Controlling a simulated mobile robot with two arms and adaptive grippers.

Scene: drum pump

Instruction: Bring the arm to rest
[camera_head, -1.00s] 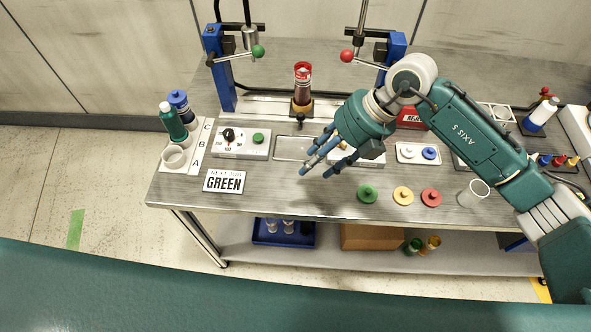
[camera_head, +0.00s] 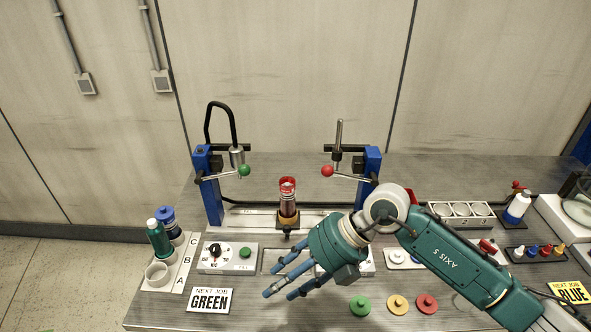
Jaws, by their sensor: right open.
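My right arm (camera_head: 445,262) comes in from the lower right. Its gripper (camera_head: 280,282) hangs over the front middle of the bench, fingers spread and pointing left. It is open, with nothing seen between the fingers. The gripper partly hides a control box and a recessed tray behind it. My left gripper is not in view.
A pump stand with blue posts (camera_head: 208,187) holds a red-topped cylinder (camera_head: 288,200) at its middle. Green (camera_head: 360,305), yellow (camera_head: 398,304) and red (camera_head: 427,303) discs lie at the front. Bottles (camera_head: 160,238) stand at left beside a "GREEN" card (camera_head: 210,300).

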